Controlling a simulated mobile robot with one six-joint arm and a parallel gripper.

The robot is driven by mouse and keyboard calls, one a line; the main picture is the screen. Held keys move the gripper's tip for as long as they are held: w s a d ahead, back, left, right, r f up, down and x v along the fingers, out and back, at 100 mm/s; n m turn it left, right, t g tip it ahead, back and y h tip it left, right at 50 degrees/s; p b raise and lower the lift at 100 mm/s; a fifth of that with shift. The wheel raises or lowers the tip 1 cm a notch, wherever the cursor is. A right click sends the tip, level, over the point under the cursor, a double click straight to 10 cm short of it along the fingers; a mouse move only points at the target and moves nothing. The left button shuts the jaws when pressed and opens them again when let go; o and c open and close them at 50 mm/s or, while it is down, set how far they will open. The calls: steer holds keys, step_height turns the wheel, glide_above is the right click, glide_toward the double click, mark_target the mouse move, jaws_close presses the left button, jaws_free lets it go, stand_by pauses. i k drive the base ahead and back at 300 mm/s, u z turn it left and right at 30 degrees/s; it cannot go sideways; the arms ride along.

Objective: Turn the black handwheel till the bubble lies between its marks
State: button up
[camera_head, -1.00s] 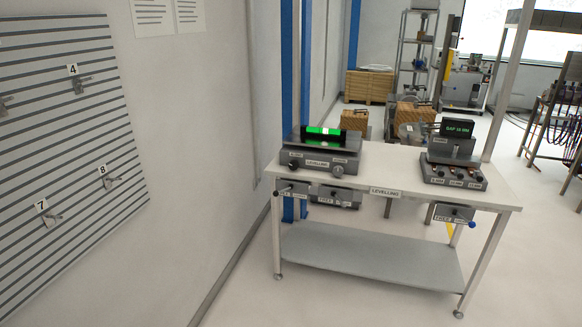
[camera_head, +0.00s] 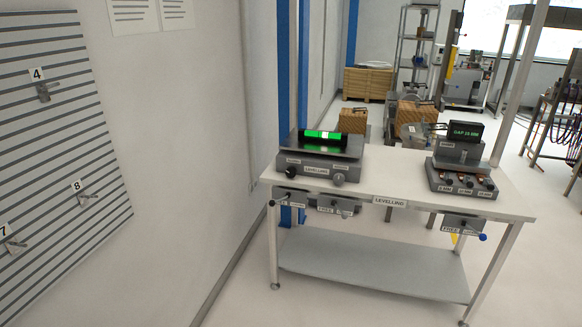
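The levelling device (camera_head: 319,163) stands on the left part of the white table. The black handwheel (camera_head: 291,172) is on the left of its front face, and a grey handwheel (camera_head: 338,178) is on the right of it. On top, a green level vial (camera_head: 323,135) glows, with a pale bubble near its middle. The vial is too small to tell whether the bubble lies between its marks. My gripper is not in view.
A gauge device (camera_head: 460,170) with a green display stands at the table's right. Bare table top (camera_head: 395,187) lies between the devices. Small labelled units (camera_head: 465,227) hang under the front edge. A slatted wall panel (camera_head: 50,150) is at left. Floor before the table is clear.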

mark_target(291, 172)
steer(key=u, duration=0.4)
steer(key=i, duration=0.7)
steer(key=u, duration=0.65)
steer(key=i, duration=0.55)
steer(key=u, duration=0.3)
